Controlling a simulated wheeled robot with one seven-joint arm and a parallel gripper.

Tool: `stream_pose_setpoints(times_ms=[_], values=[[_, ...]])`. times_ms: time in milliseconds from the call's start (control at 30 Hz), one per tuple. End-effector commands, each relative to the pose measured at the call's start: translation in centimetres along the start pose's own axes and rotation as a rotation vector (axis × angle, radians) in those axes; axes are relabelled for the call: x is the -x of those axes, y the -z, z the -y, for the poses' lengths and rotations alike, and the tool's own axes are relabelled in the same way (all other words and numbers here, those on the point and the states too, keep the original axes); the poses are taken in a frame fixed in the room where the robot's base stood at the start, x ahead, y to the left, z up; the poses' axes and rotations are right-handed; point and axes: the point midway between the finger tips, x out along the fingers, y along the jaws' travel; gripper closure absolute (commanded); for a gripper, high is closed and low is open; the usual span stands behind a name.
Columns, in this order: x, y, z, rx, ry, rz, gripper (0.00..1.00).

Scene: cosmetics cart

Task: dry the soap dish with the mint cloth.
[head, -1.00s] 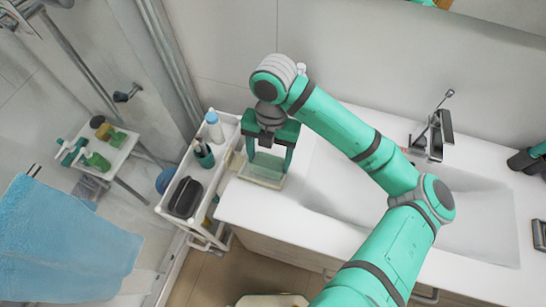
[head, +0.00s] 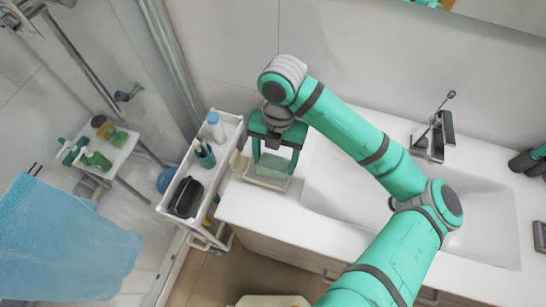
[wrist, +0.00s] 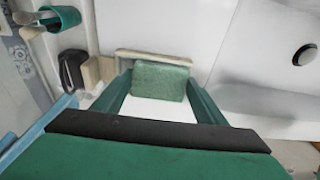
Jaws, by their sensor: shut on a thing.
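The mint cloth (wrist: 160,81) is a folded green pad between my gripper's fingers. It also shows in the head view (head: 272,164). My gripper (head: 274,162) points down at the left end of the white counter and is shut on the cloth. The soap dish (head: 266,183) is a pale, shallow rectangular tray under the cloth. Its far rim (wrist: 152,55) shows beyond the cloth in the wrist view. The cloth hides most of the dish's inside, and I cannot tell whether the two touch.
A white cart (head: 170,200) stands just left of the counter, with a toothbrush cup (head: 205,155), a bottle (head: 215,125) and a black case (head: 186,198). A small beige block (head: 238,161) is left of the dish. The sink basin (head: 345,185) and tap (head: 440,135) are to the right.

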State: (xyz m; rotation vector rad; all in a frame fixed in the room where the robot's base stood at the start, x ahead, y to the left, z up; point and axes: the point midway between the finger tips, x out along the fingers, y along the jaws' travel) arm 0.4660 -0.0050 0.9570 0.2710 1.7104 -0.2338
Motion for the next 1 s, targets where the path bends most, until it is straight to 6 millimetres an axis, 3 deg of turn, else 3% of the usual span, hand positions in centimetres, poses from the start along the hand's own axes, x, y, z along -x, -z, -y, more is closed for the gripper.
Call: stream_pose_setpoints(times_ms=[700, 1000], values=[[6.1, 0.9, -0.1, 0.002, -0.002, 0.004, 0.52], [6.5, 1.0, -0.1, 0.002, -0.002, 0.002, 0.52]])
